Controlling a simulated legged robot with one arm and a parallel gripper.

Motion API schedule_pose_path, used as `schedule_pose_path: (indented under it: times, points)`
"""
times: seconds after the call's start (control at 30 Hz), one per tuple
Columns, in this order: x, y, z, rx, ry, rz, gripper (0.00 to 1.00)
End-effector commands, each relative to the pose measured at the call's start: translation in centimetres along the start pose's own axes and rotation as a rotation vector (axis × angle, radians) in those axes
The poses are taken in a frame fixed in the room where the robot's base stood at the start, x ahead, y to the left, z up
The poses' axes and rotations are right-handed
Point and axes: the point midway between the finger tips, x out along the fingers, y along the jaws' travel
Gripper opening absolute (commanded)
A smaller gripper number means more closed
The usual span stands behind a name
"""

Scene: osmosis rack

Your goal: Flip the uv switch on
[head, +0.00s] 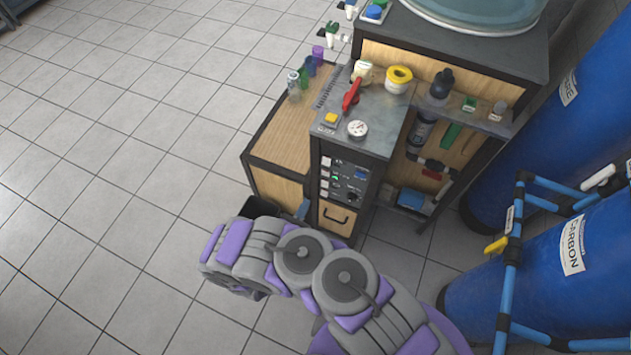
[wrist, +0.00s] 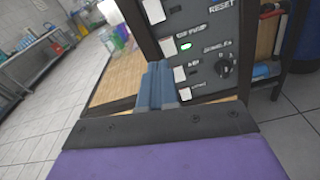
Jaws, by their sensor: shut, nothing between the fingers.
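The dark control panel (head: 342,186) is on the front of the rack. In the wrist view the panel (wrist: 205,45) shows a column of white rocker switches (wrist: 167,47), a lit green light (wrist: 186,46) and a black knob (wrist: 224,66). The small labels are too blurred to tell which switch is the uv one. My gripper (wrist: 158,75) is shut and empty, its blue-grey fingers in front of the panel's lower left edge, overlapping the lower switches' side. I cannot tell whether they touch it. In the head view my arm hides most of the gripper.
A wooden drawer (head: 336,216) is under the panel. The rack's top holds a red lever (head: 352,94), a gauge (head: 357,129) and a yellow button (head: 331,119). Blue tanks (head: 545,265) and blue pipes (head: 512,250) stand at right. The tiled floor at left is clear.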

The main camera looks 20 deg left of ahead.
Motion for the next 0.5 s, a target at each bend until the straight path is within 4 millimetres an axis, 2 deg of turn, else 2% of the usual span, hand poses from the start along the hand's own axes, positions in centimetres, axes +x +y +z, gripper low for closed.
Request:
schedule_pose_path:
  times: [0.5]
  points:
    - [-0.3, 0.3, 2.1, 0.904, 0.027, -0.021, 0.0]
